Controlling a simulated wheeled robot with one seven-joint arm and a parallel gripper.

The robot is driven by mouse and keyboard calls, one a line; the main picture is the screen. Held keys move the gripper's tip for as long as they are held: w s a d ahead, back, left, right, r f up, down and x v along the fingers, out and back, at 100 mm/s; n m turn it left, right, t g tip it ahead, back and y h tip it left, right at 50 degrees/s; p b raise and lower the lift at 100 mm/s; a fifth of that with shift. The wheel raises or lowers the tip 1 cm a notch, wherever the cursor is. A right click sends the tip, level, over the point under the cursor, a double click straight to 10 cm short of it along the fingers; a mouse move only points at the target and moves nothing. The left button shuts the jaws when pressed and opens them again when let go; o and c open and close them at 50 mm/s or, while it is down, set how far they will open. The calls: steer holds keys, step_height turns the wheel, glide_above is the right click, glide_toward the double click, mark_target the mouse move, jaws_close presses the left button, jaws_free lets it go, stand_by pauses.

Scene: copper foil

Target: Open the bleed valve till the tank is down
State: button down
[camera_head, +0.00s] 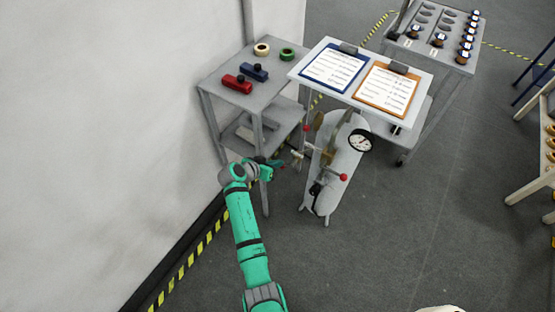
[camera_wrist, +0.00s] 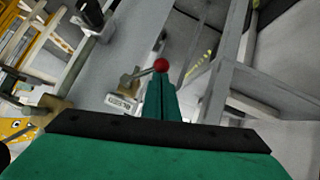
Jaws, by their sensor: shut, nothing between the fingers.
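The tank (camera_head: 345,158) is a pale upright cylinder on short legs, with a round white gauge (camera_head: 360,140) near its top; the needle is too small to read. One red-knobbed lever (camera_head: 344,177) is on its front and another red knob (camera_head: 306,128) is at its left side, near brass fittings. My gripper (camera_head: 280,163) is shut and empty, just left of the tank's fittings. In the wrist view, a lever's red ball (camera_wrist: 161,65) shows right at the tips of my gripper (camera_wrist: 160,80); contact cannot be told.
A grey table (camera_head: 220,72) with red and blue blocks and tape rolls stands behind my gripper. A white board (camera_head: 350,92) with two clipboards overhangs the tank's back. A grey cart (camera_head: 435,50) is farther back. The wall is close on the left; floor right of the tank is clear.

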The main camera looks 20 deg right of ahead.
steer(key=n+g+h, duration=0.1)
steer(key=f+n+g, duration=0.1)
steer(key=f+g+h, duration=0.1)
steer(key=shift+s+d+f+n+h, duration=0.25)
steer(key=shift+s+d+n+h, duration=0.05)
steer(key=shift+s+d+n, duration=0.1)
steer(key=shift+s+d+f+n+g+h, duration=0.15)
steer(key=shift+s+f+n+g+h, duration=0.25)
steer(key=shift+f+n+h, duration=0.15)
steer(key=shift+s+d, duration=0.15)
